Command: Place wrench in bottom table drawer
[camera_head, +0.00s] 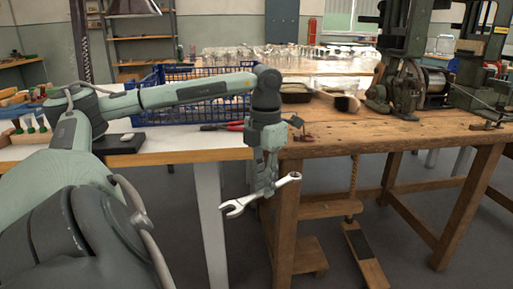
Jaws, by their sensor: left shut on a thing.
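A silver wrench (238,208) with an open jaw at its left end and a ring at its right end is held in front of the tables. My left gripper (262,192) points down and is shut on the wrench's handle. The wrench is tilted, with its ring end higher, below tabletop height and in front of the wooden table's left leg. I cannot make out a table drawer. My right gripper is not in view.
The wooden workbench (400,134) carries a dark machine (408,75), a brush (345,102) and a dark tray (296,92). Left of it, a white table (190,140) holds a blue crate (160,112) and red-handled pliers (222,126). A wooden treadle (362,250) is beneath the workbench.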

